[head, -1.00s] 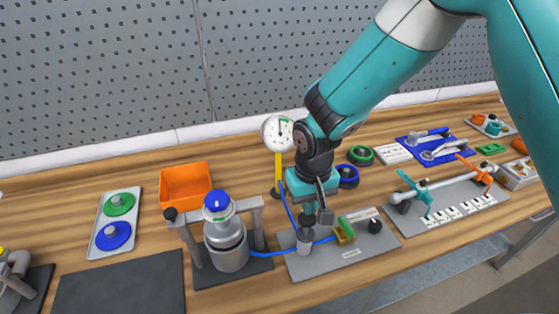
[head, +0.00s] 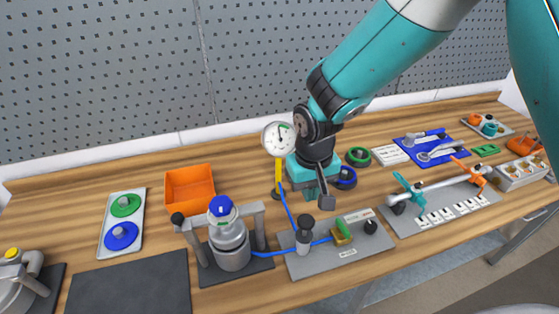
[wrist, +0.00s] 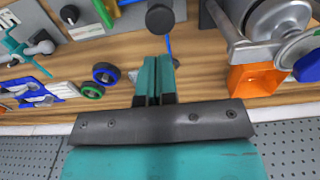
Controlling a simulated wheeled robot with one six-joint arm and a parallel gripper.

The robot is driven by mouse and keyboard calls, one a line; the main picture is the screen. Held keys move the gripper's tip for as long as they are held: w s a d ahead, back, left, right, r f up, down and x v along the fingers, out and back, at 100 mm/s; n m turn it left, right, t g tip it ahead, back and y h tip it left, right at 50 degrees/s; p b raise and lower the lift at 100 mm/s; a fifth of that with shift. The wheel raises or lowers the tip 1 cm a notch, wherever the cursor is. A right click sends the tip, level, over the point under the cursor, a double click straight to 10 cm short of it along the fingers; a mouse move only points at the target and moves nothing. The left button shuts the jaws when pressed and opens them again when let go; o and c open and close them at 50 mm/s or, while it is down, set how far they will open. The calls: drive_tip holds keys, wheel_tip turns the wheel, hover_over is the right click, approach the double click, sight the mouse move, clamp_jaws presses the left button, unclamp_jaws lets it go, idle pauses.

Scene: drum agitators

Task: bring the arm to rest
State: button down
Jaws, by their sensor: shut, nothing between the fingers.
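My teal arm reaches in from the upper right in the head view. My gripper (head: 312,192) hangs over the bench, behind the grey plate (head: 325,262) that carries a black-capped cylinder (head: 304,232). In the wrist view my gripper (wrist: 155,62) has its two teal fingers together with nothing between them. The black round cap (wrist: 160,18) shows just beyond the fingertips there, apart from them as far as I can tell.
A pressure gauge (head: 278,138) on a yellow post stands close left of my gripper. A silver drum with a blue cap (head: 229,240) sits in a grey frame. An orange bin (head: 190,190) is behind it. Blue and green rings (head: 358,157) lie right of my gripper.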

drive_tip(key=s+d+r+n+y+b, duration=0.2)
drive_tip(key=s+b, duration=0.4)
drive_tip(key=s, duration=0.3)
drive_tip(key=s+d+r+n+y+b, duration=0.2)
drive_tip(key=s+d+r+b, duration=0.2)
drive_tip(key=s+b, duration=0.3)
drive_tip(key=s, duration=0.3)
drive_tip(key=shift+d, duration=0.35)
idle(0.5)
